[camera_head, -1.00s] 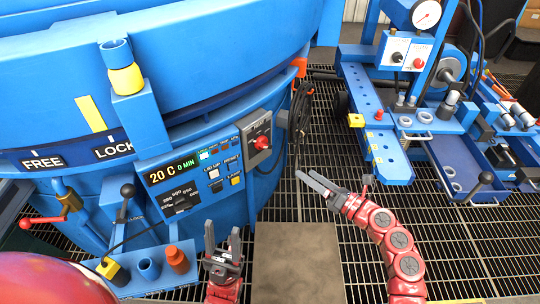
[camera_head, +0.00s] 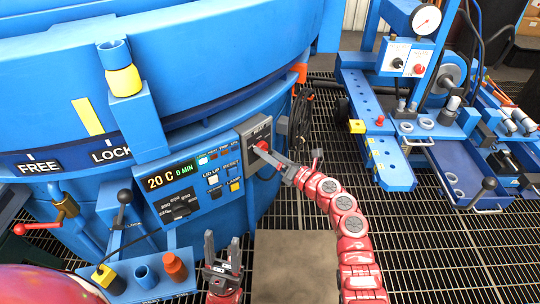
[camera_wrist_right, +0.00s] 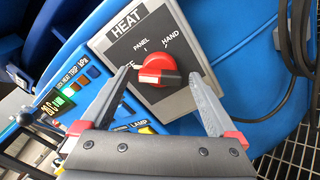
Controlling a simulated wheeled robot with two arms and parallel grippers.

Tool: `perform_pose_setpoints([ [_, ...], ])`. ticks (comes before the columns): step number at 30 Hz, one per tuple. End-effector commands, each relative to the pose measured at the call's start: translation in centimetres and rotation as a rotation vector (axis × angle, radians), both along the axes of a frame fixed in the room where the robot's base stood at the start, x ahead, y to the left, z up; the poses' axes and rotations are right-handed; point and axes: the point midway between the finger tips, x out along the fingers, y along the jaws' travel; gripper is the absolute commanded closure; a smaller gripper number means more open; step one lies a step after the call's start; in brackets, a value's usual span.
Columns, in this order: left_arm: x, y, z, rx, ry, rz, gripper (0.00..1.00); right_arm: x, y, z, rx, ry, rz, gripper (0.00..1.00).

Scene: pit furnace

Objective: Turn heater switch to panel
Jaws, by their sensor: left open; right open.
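The heater switch is a red round knob (camera_wrist_right: 157,68) on a grey plate marked HEAT (camera_wrist_right: 133,40), with OFF, PANEL and HAND labels around it. In the head view the grey plate (camera_head: 255,134) is on the side of the blue furnace, with the knob partly hidden by my right gripper. My right gripper (camera_head: 268,155) is open in front of the plate. In the right wrist view its two fingers stand on either side of the knob, apart from it. The knob's black and pale bar lies roughly sideways in that view. My left gripper (camera_head: 222,248) is open and empty, low in the head view.
The control panel (camera_head: 190,183) with a 20 C display and several buttons is left of the heater plate. A black cable (camera_head: 300,115) hangs to its right. Open grating lies to the right.

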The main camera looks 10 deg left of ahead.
Motion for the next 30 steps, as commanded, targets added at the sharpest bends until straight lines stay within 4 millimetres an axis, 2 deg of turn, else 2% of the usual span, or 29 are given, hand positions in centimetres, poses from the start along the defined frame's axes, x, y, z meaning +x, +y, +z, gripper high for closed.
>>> perform_pose_setpoints([
  [4,0.0,0.0,0.0,0.0,0.0,0.0,0.5,0.0,0.0,0.0,0.0,0.0,0.0,0.05],
  [5,0.0,0.0,0.0,0.0,0.0,0.0,0.5,0.0,0.0,0.0,0.0,0.0,0.0,0.09],
  [18,0.0,0.0,0.0,0.0,0.0,0.0,0.5,0.0,-0.1,0.0,0.0,0.0,0.0,0.88],
  [19,0.0,0.0,0.0,0.0,0.0,0.0,0.5,0.0,-0.1,0.0,0.0,0.0,0.0,0.91],
  [30,0.0,0.0,1.2,0.0,0.0,0.0,0.5,-0.1,0.0,0.3,0.039,0.064,0.001,0.91],
])
